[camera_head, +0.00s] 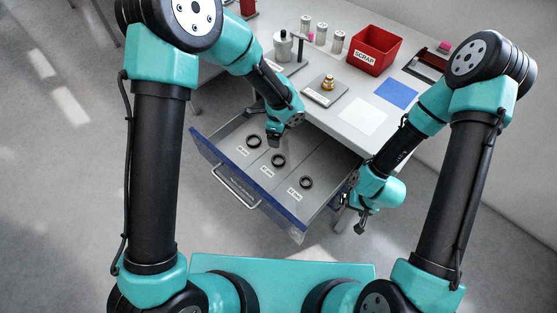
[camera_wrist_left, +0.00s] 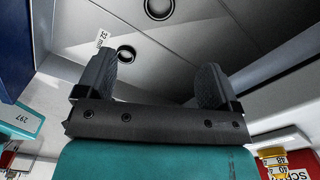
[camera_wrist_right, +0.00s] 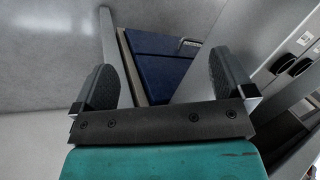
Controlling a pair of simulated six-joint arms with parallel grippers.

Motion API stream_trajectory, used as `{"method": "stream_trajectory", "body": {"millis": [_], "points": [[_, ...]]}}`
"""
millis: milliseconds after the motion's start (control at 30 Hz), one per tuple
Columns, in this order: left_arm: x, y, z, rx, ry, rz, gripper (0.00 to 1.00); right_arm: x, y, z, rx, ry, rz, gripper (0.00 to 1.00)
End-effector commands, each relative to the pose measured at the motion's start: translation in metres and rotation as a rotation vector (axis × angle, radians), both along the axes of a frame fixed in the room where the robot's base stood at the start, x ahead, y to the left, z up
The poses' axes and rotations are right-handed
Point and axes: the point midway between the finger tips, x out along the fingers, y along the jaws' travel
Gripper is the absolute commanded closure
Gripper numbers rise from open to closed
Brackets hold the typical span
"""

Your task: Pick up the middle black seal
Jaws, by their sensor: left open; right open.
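Three black ring seals lie in the open drawer (camera_head: 225,150), one per compartment. The middle seal (camera_head: 278,160) lies between the left seal (camera_head: 254,142) and the right seal (camera_head: 306,182). My left gripper (camera_head: 273,140) is open and empty, above the drawer just behind the middle seal and apart from it. In the left wrist view, two seals show beyond the open fingers (camera_wrist_left: 152,80): a nearer seal (camera_wrist_left: 126,54) and a farther seal (camera_wrist_left: 159,8); I cannot tell for sure which they are. My right gripper (camera_head: 358,215) is open and empty, outside the drawer's right side.
The drawer's blue front (camera_head: 245,190) has a metal handle (camera_head: 236,188). On the table above are a red scrap bin (camera_head: 374,50), a brass part on a grey pad (camera_head: 326,90), white containers, and a blue square (camera_head: 396,93). Floor left of the drawer is clear.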

Motion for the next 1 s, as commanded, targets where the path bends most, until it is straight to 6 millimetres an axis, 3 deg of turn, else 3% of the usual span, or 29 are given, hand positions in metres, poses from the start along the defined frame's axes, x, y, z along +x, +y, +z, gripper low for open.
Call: {"method": "stream_trajectory", "body": {"millis": [200, 600, 767, 1000], "points": [[-0.001, 0.001, -0.038, 0.001, 0.006, 0.000, 0.13, 0.000, 0.000, 0.000, 0.000, 0.000, 0.000, 0.00], [0.000, 0.001, -0.095, 0.000, 0.003, 0.001, 0.13, 0.000, 0.000, 0.000, 0.000, 0.000, 0.000, 0.00], [0.000, 0.000, -0.107, 0.000, 0.002, 0.001, 0.13, 0.000, 0.000, 0.000, 0.000, 0.000, 0.000, 0.00], [0.000, 0.000, -0.108, -0.001, 0.001, 0.001, 0.13, 0.000, 0.000, 0.000, 0.000, 0.000, 0.000, 0.00]]}}
